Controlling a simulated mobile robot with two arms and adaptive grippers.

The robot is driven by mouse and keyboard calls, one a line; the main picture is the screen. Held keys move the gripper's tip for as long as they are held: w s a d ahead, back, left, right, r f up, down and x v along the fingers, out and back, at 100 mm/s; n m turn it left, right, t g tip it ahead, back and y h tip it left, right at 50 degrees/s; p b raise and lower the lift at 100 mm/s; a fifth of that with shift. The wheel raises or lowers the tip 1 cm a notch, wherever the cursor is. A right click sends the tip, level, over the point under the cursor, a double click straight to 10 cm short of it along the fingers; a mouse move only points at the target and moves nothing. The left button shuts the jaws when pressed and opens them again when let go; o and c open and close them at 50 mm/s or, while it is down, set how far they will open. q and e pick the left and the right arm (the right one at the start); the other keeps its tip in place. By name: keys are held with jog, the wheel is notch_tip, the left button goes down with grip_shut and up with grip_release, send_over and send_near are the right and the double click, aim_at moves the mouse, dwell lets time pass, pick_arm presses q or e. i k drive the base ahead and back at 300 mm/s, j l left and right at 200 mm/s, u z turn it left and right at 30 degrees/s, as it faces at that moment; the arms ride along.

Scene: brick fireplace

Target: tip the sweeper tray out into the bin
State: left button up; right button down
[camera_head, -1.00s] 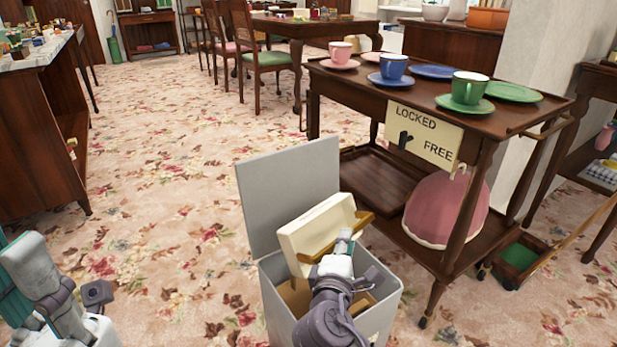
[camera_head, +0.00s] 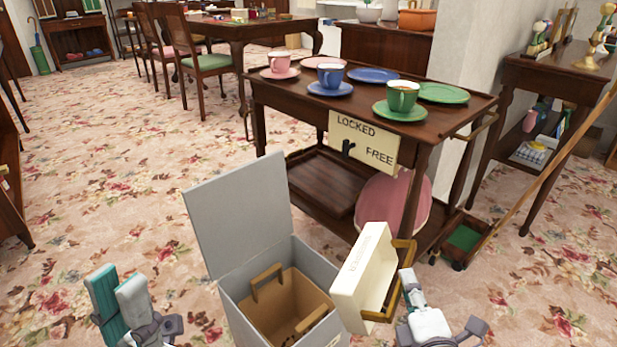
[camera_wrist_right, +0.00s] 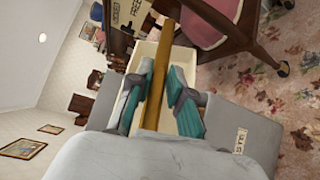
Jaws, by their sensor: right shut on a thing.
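The grey bin (camera_head: 318,258) stands on the carpet with its lid (camera_head: 240,215) raised at the left. Inside it is a brown handled container (camera_head: 268,312); small dark bits show low in it. The cream tray (camera_head: 362,268), with lettering on one face and a wooden handle (camera_head: 402,275), is tilted at the bin's right rim. I cannot tell whether they touch. My right gripper (camera_head: 406,282) is shut on this handle; the wrist view shows its teal fingers (camera_wrist_right: 160,95) either side of the wooden bar. My left gripper (camera_head: 118,290) is empty at lower left; its finger gap is unclear.
A dark wooden trolley (camera_head: 290,100) with cups and plates stands just behind the bin, bearing a LOCKED/FREE sign (camera_head: 363,140). A pink rounded object (camera_head: 395,205) sits on its lower shelf. A long-handled, green-bottomed sweeper (camera_head: 465,238) lies to the right. Open carpet is at left.

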aim_at(464, 242)
jog(key=i+j+z, duration=0.1)
jog(key=j+z, duration=0.25)
jog(key=j, duration=0.2)
jog(key=i+j+z, duration=0.1)
jog(key=j+z, duration=0.25)
jog(key=j, duration=0.2)
jog(key=j+z, duration=0.35)
jog(key=j, duration=0.2)
